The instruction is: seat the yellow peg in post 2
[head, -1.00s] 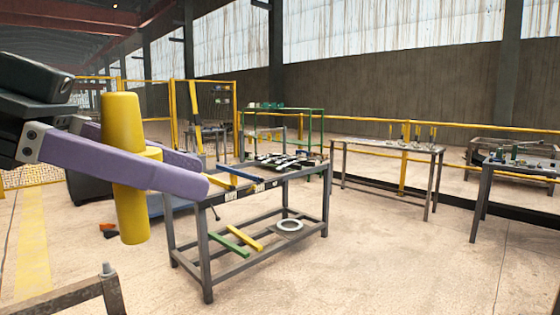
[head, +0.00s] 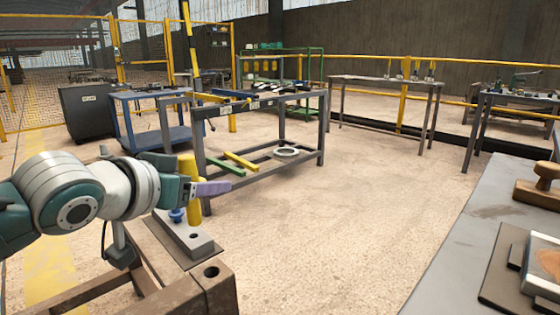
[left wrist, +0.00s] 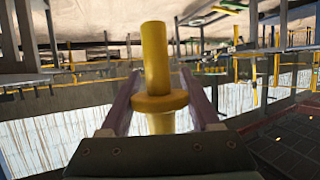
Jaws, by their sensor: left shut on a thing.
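The yellow peg (head: 187,172) has a wide collar and stands about upright in my left gripper (head: 211,188). The purple fingers are shut on it, one on each side, as the left wrist view of the peg (left wrist: 155,55) shows. The peg is at a grey block (head: 200,245) on a rusty brown stand. Its lower end appears just over or at the block; I cannot tell whether it touches or has entered anything. A blue round piece (head: 177,216) sits on the block beside the peg. No post number is readable. My right gripper is out of view.
The rusty stand (head: 215,290) has a dark hole near its front corner. A grey table (head: 450,240) with a wooden-handled thing (head: 540,188) is at the right. A grey workbench (head: 265,108) stands behind. Open floor lies between.

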